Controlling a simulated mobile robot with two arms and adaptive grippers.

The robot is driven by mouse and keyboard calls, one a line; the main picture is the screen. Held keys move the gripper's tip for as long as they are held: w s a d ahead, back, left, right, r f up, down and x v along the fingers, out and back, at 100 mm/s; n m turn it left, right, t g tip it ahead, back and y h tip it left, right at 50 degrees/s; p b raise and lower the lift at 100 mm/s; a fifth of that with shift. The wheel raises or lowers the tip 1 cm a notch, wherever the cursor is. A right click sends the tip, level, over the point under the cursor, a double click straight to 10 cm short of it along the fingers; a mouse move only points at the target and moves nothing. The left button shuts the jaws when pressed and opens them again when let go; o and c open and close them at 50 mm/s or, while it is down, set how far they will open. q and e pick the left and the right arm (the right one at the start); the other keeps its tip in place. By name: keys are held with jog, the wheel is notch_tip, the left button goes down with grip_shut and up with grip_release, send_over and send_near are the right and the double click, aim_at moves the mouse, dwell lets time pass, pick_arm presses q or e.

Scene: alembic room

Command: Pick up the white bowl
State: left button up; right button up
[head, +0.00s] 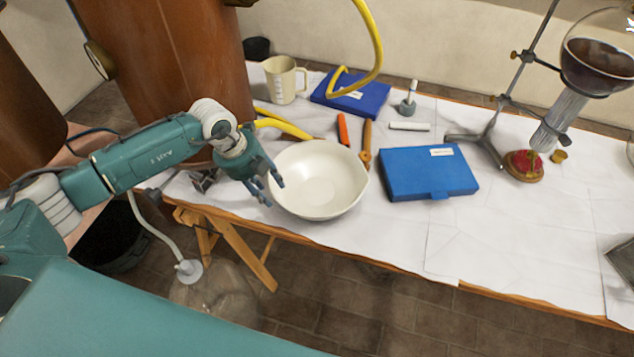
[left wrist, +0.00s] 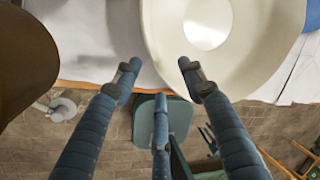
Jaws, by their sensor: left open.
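The white bowl (head: 322,182) stands upright and looks empty near the front edge of the table in the head view. It also shows at the top of the left wrist view (left wrist: 245,70), cut off by the frame. My left gripper (head: 273,190) is open at the bowl's left rim. In the left wrist view its fingers (left wrist: 158,75) are spread, the right fingertip overlapping the bowl's wall and the left one beside the bowl over the white cloth. I cannot tell whether a finger touches the bowl.
A blue case (head: 427,173) lies right of the bowl. An orange-handled tool (head: 342,129) and a wooden-handled tool (head: 366,140) lie behind it. A beige jug (head: 284,80) and yellow tubing (head: 285,126) are at the back left. A metal stand (head: 492,135) is farther right.

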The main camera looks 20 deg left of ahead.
aim_at(275, 196)
pick_arm(q)
jog(key=p+x, duration=0.2)
jog(key=x, duration=0.2)
jog(key=shift+w+f, duration=0.1)
jog(key=shift+w+d+f, duration=0.15)
jog(key=shift+f, duration=0.35)
grip_shut()
jog(key=shift+r, duration=0.15)
